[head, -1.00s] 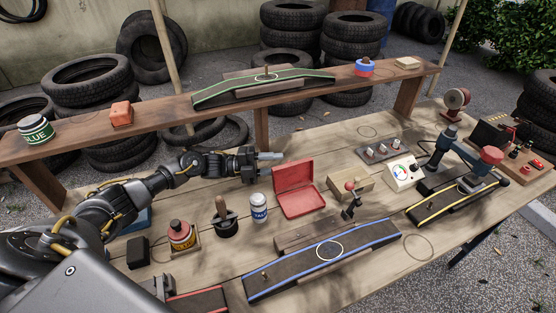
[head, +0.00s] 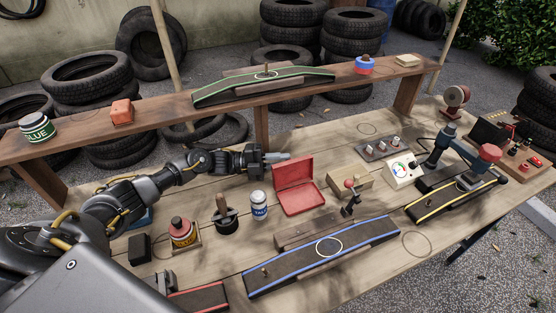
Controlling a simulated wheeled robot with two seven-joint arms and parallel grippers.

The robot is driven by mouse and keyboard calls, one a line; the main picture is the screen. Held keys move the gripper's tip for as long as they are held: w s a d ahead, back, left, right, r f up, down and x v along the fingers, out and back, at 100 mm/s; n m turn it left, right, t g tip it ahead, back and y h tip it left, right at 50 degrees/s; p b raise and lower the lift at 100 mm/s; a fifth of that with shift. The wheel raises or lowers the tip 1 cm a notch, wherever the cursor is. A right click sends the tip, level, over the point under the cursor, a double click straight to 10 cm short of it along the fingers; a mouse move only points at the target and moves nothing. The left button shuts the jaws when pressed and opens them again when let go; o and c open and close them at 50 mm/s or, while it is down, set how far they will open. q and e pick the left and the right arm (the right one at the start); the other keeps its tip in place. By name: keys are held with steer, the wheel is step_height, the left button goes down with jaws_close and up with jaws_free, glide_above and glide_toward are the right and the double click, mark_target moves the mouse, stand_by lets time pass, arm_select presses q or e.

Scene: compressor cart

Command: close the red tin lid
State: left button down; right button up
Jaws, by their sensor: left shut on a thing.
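The red tin (head: 304,205) sits on the wooden workbench near the middle of the head view. Its red lid (head: 294,173) is open and stands up steeply at the back of the tin. My left gripper (head: 279,157) comes in from the left and is at the lid's upper left edge. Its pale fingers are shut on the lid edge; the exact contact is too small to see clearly. My right gripper is not in view.
A white-and-blue talc can (head: 259,207) and a dark pot with a brush (head: 226,217) stand left of the tin. A wooden block with a red-knobbed lever (head: 350,184) is close on its right. A blue-edged ramp (head: 325,255) lies in front. A raised shelf (head: 230,105) runs behind.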

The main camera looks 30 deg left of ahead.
mark_target(284, 165)
arm_select(q)
steer(key=shift+a, duration=0.15)
steer(key=shift+s+d+r+m+y+b, duration=0.2)
steer(key=shift+s+d+r+m+b, duration=0.15)
steer(key=shift+m, duration=0.3)
steer(key=shift+s+d+r+m+y+b, duration=0.2)
steer(key=shift+s+d+r+m+b, duration=0.15)
steer(key=shift+m, duration=0.3)
steer(key=shift+s+d+r+m+g+y, duration=0.1)
steer(key=shift+d+m+g+y, duration=0.05)
steer(key=shift+d+m, duration=0.15)
steer(key=shift+s+d+r+m+g+y, duration=0.1)
steer(key=shift+d+m+g+y, duration=0.05)
steer(key=shift+m, duration=0.25)
steer(key=shift+s+d+r+m+y+b, duration=0.15)
steer(key=shift+s+d+m+y+b, duration=0.15)
steer(key=shift+s+d+m+b, duration=0.3)
steer(key=shift+s+d+r+m, duration=0.1)
steer(key=shift+d+r+m, duration=0.05)
steer(key=shift+m, duration=0.35)
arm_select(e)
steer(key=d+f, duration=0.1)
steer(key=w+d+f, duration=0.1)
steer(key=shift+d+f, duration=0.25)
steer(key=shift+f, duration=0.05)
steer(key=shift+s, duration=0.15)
